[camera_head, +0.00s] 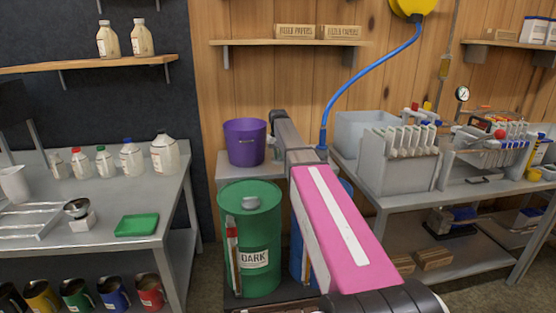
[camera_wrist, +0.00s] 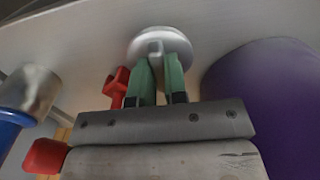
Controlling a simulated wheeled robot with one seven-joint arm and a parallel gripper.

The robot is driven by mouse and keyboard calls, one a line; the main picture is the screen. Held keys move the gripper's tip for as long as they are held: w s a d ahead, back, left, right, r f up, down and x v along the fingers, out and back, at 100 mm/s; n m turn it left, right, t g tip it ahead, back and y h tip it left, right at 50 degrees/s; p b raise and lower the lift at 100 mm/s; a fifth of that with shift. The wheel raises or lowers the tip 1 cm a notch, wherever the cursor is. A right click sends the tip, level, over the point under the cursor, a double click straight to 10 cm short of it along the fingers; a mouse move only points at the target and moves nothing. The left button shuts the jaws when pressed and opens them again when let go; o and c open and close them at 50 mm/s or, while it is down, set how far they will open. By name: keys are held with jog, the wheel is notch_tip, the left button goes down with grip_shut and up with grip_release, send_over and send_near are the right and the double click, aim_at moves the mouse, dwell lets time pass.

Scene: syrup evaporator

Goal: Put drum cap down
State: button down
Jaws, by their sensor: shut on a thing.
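My gripper (camera_wrist: 161,72) is shut on the drum cap (camera_wrist: 176,42), a round silver disc with a raised grip between the green fingers. In the wrist view the cap is in front of a pale grey surface (camera_wrist: 95,50); I cannot tell whether it touches it. The purple bucket (camera_wrist: 265,105) is close to the right of my fingers. In the head view my arm reaches beside this purple bucket (camera_head: 245,141), above a grey stand (camera_head: 232,170); the cap cannot be made out clearly there.
A red fitting (camera_wrist: 117,86) and a metal cylinder with a blue part (camera_wrist: 30,92) are left of my fingers. A blue hose (camera_head: 355,77) hangs behind my arm. A bottle table (camera_head: 90,240) stands left, an evaporator table (camera_head: 440,195) right.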

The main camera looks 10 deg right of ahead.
jog(key=shift+f, duration=1)
jog(key=shift+f, duration=0.15)
jog(key=c, duration=1.2)
grip_release()
jog(key=shift+o, duration=0.2)
notch_tip(320, 180, up, 11)
jog(key=shift+r, duration=0.65)
